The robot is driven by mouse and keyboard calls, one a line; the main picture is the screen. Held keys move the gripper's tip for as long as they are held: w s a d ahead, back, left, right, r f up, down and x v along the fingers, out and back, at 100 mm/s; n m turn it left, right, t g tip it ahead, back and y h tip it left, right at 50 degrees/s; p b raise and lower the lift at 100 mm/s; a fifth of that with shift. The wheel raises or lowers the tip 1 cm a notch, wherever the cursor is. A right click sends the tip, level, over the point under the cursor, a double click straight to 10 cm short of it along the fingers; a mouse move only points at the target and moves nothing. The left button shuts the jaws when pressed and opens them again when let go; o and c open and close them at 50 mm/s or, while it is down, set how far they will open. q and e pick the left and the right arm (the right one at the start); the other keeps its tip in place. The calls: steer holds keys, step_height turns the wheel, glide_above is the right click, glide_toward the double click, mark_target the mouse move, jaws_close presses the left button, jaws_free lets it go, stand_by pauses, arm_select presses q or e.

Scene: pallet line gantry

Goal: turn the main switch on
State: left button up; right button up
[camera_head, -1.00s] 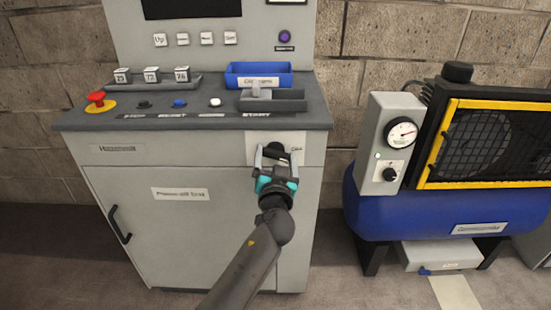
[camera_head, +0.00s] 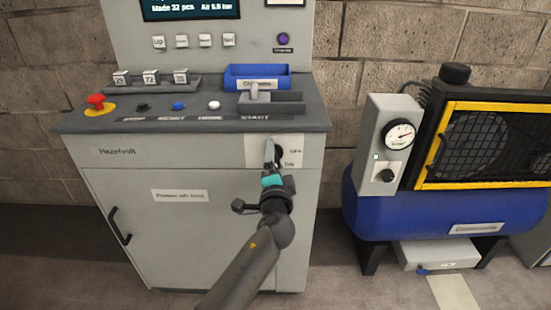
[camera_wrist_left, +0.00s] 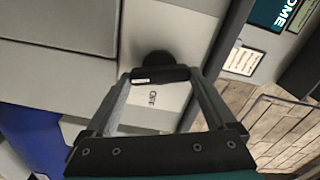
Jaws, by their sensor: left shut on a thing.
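The main switch is a black rotary knob (camera_head: 279,152) on a pale plate at the right of the grey cabinet's front, beside small lettering at its right. In the left wrist view its black bar handle (camera_wrist_left: 160,75) lies between my finger tips, with the word OFF on the plate near it. My left gripper (camera_head: 270,155) is shut on the knob, its fingers partly hiding it in the head view. The cabinet's screen (camera_head: 190,9) is lit and shows text about pieces made and air pressure. My right gripper is not in view.
A compressor with a blue tank (camera_head: 420,210) and gauge (camera_head: 400,135) stands to the right. Floor shows between them.

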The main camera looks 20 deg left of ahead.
arm_select(q)
steer(key=shift+m+p, duration=0.4)
steer(key=shift+m, duration=1.3)
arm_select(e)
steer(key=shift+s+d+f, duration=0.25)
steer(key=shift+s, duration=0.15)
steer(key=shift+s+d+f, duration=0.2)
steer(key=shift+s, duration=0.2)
arm_select(q)
steer(key=shift+f, duration=0.1)
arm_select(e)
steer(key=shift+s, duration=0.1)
arm_select(q)
steer(key=o, duration=1.1)
steer(key=shift+c, duration=0.2)
steer(key=shift+s, duration=0.1)
steer(key=shift+s+d, duration=0.15)
steer(key=shift+s, duration=0.05)
steer(key=p+v, duration=0.2)
steer(key=v, duration=1.2)
steer(key=shift+s, duration=0.3)
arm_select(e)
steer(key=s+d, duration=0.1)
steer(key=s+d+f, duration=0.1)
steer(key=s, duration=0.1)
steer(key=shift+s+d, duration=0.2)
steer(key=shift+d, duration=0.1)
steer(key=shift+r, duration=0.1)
